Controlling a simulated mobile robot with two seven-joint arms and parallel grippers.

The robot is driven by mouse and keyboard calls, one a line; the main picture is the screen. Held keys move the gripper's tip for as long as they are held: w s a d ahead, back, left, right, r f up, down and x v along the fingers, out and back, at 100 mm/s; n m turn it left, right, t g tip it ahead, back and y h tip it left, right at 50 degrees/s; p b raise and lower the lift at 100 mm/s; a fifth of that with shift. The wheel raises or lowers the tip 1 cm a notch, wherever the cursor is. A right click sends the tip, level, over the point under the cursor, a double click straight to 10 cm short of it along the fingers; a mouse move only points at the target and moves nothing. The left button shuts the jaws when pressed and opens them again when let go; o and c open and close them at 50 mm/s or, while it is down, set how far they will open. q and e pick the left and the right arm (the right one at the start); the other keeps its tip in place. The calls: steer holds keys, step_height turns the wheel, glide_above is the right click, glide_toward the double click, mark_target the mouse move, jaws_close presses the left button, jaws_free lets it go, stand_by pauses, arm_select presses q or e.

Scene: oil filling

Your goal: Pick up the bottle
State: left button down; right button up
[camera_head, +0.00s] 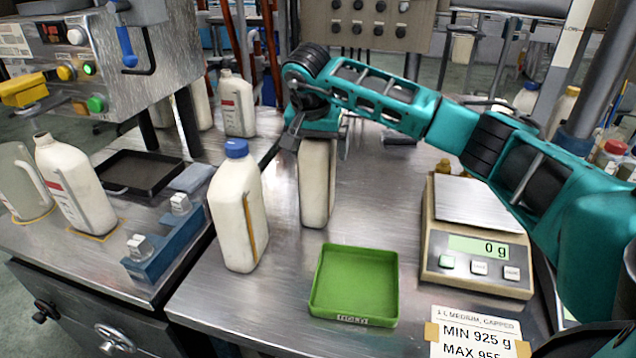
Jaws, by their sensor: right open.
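My right gripper (296,133) reaches in from the right on a teal arm. It is open at the top of a white bottle (317,185) that stands upright on the metal table. The bottle's neck and cap are hidden behind my gripper and wrist, and I cannot tell whether the fingers touch it. A second white bottle (238,210) with a blue cap stands just left and nearer, upright. An uncapped white bottle (72,185) stands at the left on a marked spot. Another white bottle (238,105) stands farther back. My left gripper is not in view.
A green tray (355,285) lies in front of the bottles. A scale (477,235) reading 0 g stands at the right under my arm. A control machine (95,60), a black tray (140,172) and a blue fixture (162,240) are at the left.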

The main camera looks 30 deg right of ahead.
jaws_close()
steer(key=shift+w+r, duration=0.1)
steer(key=shift+r, duration=0.05)
stand_by(0.9)
